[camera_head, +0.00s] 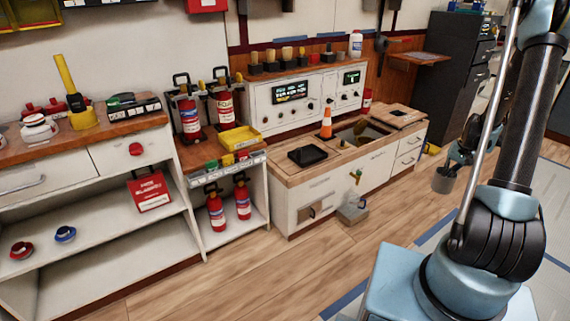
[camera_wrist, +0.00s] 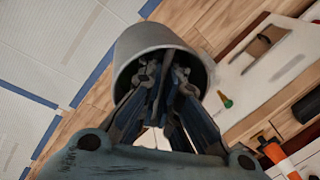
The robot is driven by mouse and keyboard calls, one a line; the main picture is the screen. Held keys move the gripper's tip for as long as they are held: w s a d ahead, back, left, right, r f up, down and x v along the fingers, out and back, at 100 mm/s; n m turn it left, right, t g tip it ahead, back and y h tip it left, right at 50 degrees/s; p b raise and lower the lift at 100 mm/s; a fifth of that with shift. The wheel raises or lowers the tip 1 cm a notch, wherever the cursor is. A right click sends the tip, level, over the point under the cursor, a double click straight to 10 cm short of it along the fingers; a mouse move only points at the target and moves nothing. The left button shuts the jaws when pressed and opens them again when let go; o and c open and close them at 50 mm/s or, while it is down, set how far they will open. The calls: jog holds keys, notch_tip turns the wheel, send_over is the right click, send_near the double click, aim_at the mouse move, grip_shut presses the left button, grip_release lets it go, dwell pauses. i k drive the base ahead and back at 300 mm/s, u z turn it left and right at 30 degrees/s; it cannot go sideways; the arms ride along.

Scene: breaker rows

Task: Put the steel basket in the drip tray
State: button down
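The steel basket (camera_head: 446,179) is a grey, round bucket-like vessel that hangs below my gripper (camera_head: 462,155), to the right of the low cabinet. In the wrist view the basket (camera_wrist: 160,45) fills the upper middle, and the fingers of my gripper (camera_wrist: 168,80) reach into its mouth, close together. They seem shut on its handle, though the exact contact is hidden. The black, shallow square tray (camera_head: 307,155), which looks like the drip tray, lies empty on the low cabinet's left top. A dark edge of it (camera_wrist: 306,106) shows at the wrist view's right side.
An orange cone (camera_head: 326,124) stands behind the tray, beside an open sink well (camera_head: 362,133). A green-topped tap (camera_head: 356,176) juts from the cabinet front above a grey box (camera_head: 352,211). A shelf (camera_head: 408,58) and dark drawers (camera_head: 452,70) stand behind.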

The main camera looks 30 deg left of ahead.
aim_at(308, 157)
jog(key=u, duration=0.4)
jog(key=i, duration=1)
jog(key=z, duration=0.05)
